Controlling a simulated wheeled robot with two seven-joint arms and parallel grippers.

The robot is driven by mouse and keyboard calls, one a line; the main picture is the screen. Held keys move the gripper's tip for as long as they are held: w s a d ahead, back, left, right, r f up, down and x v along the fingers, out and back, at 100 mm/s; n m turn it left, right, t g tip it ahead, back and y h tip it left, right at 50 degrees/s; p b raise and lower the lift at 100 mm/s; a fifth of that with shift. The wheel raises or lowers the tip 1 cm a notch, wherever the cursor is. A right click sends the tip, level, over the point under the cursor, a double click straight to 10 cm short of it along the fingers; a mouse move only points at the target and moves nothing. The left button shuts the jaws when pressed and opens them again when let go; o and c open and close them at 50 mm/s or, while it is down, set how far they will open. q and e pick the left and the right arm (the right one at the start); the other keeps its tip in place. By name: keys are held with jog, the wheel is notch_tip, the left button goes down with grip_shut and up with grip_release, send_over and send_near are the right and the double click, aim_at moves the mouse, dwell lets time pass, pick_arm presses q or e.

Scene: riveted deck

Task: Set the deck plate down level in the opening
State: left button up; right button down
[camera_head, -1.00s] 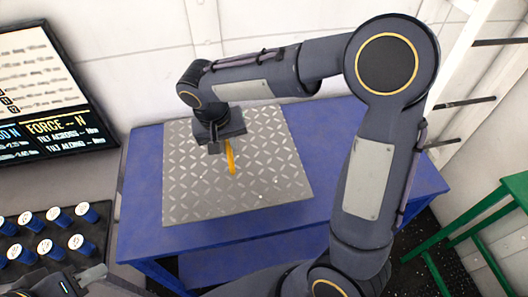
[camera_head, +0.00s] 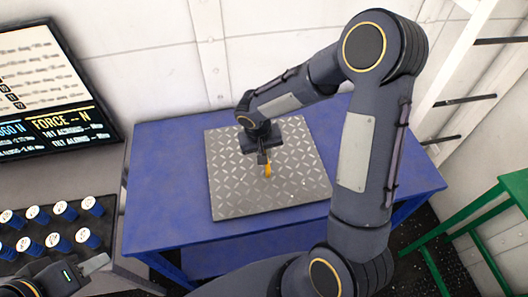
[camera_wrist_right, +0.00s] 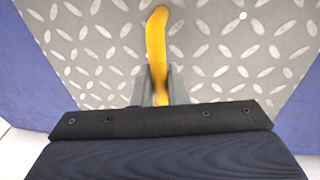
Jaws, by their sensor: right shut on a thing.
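The deck plate (camera_head: 240,190) is a grey square sheet with a raised diamond tread. It appears roughly level over the blue table (camera_head: 165,190); whether it touches the table I cannot tell. A yellow handle (camera_head: 268,172) stands near its middle. My right gripper (camera_head: 266,165) is over the plate and shut on this handle. In the right wrist view the handle (camera_wrist_right: 157,45) runs up from between the gripper's fingers (camera_wrist_right: 158,90), with the plate (camera_wrist_right: 225,55) behind. My left gripper (camera_head: 97,264) is at the lower left, away from the plate, partly cut off. No opening shows.
A dark rack (camera_head: 75,218) with several blue, white-topped pieces stands at the left, below a screen (camera_head: 45,90) reading FORCE and tilt. A white wall backs the table. A green frame (camera_head: 480,215) and a pale ladder (camera_head: 475,50) stand right. The table's left part is bare.

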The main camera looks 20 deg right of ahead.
jog(key=shift+f, duration=0.15)
jog(key=c, duration=1.4)
grip_release()
jog(key=shift+c, duration=0.2)
